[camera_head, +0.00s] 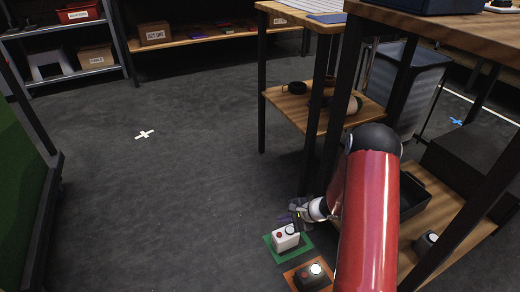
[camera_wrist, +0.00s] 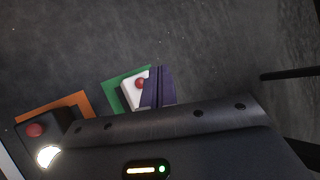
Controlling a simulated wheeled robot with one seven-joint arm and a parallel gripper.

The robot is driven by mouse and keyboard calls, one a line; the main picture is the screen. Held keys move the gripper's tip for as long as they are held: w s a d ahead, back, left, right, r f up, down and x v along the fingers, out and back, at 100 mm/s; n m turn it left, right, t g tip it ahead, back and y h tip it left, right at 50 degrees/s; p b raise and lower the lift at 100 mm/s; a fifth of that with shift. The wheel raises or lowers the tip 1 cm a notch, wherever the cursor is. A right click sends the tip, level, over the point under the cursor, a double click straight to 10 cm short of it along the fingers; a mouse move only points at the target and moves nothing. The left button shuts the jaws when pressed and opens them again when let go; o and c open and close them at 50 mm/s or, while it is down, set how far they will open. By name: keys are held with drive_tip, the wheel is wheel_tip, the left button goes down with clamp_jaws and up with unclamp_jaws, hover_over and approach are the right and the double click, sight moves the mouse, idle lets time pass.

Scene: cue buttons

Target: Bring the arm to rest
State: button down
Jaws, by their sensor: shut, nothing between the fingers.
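My gripper (camera_head: 291,215) is shut and empty at the end of my red arm, just above and behind a white button box. In the wrist view its closed fingers (camera_wrist: 158,87) overlap the right side of that box. The white button box (camera_head: 285,239) has a red button and sits on a green mat (camera_head: 305,252); it also shows in the wrist view (camera_wrist: 129,92). I cannot tell whether the fingers touch it. A dark button box (camera_head: 307,278) with a red button and a lit white one sits on an orange mat (camera_head: 290,275).
A wooden table with a lower shelf (camera_head: 372,115) stands close beside my arm, its black legs near the gripper. A black tray (camera_head: 413,195) and a small dark box (camera_head: 425,243) are on a low shelf at right.

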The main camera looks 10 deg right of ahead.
drive_tip(key=s+a+r+n+g+p, duration=0.1)
drive_tip(key=s+a+r+n+p, duration=0.15)
drive_tip(key=r, duration=0.65)
drive_tip(key=s+a+r+n+h+p, duration=0.1)
drive_tip(key=s+r+n, duration=0.15)
drive_tip(key=r, duration=0.65)
drive_tip(key=s+a+r+n+g+p, duration=0.1)
drive_tip(key=s+a+r+n, duration=0.15)
drive_tip(key=r, duration=0.75)
drive_tip(key=s+d+r+n+t+h+p, duration=0.1)
drive_tip(key=s+d+r+n+h+p, duration=0.1)
drive_tip(key=s+r, duration=0.7)
drive_tip(key=s+d+r+n+t+h+p, duration=0.2)
drive_tip(key=s+r+n+h, duration=0.3)
drive_tip(key=s+r, duration=0.5)
drive_tip(key=shift+s+d+r+p, duration=0.3)
drive_tip(key=shift+s+d+p, duration=0.15)
drive_tip(key=shift+s+p, duration=0.4)
